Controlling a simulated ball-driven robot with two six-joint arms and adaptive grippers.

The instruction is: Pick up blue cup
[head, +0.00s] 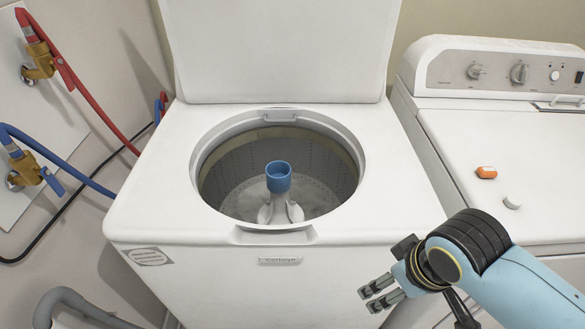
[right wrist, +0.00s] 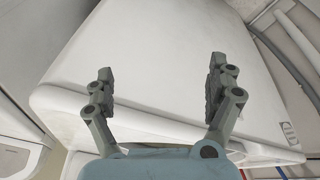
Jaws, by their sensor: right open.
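The blue cup (head: 278,177) sits on top of the white agitator (head: 279,208) inside the open washing machine drum (head: 230,176). It looks upright. My right gripper (head: 373,294) is open and empty, in front of the washer's front face at the lower right, well below and to the right of the cup. In the right wrist view, the two open fingers (right wrist: 158,88) stand apart with only white washer panel beyond them; the cup is not in that view. My left gripper is not in view.
The washer lid (head: 275,50) stands open behind the drum. A white dryer (head: 510,140) stands at the right, with an orange object (head: 486,172) and a small white object (head: 512,202) on top. Red (head: 100,115) and blue (head: 60,160) hoses run along the left wall.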

